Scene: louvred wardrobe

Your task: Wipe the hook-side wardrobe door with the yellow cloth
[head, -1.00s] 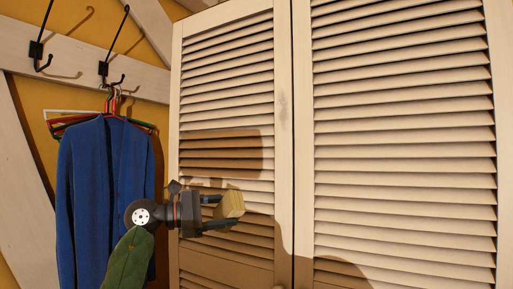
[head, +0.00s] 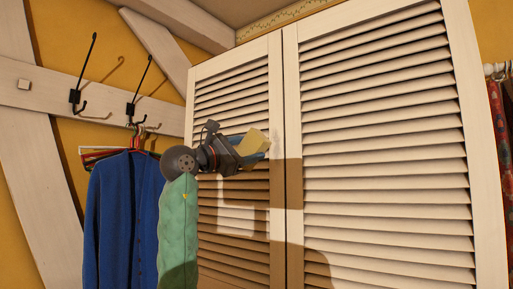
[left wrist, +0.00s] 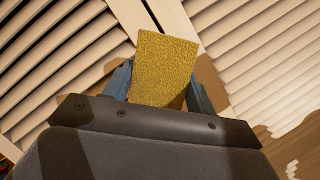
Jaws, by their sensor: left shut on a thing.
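The hook-side wardrobe door (head: 230,92) is the left, white louvred one, next to the coat hooks. The yellow cloth (head: 255,142) is a folded pad, tilted in front of this door's right edge. My left gripper (head: 250,150) is shut on the cloth, which also shows upright between the fingers in the left wrist view (left wrist: 165,65). I cannot tell whether the cloth touches the door. Gripper and cloth hide part of the louvres and right frame. No smudge shows on the visible part of this door. My right gripper is not in view.
The right louvred door (head: 385,150) stands beside it, past a narrow gap. A blue cardigan (head: 122,215) hangs on hangers below the black hooks (head: 75,97) at left. Red patterned fabric (head: 500,125) hangs at far right. My arm's shadow falls across both doors.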

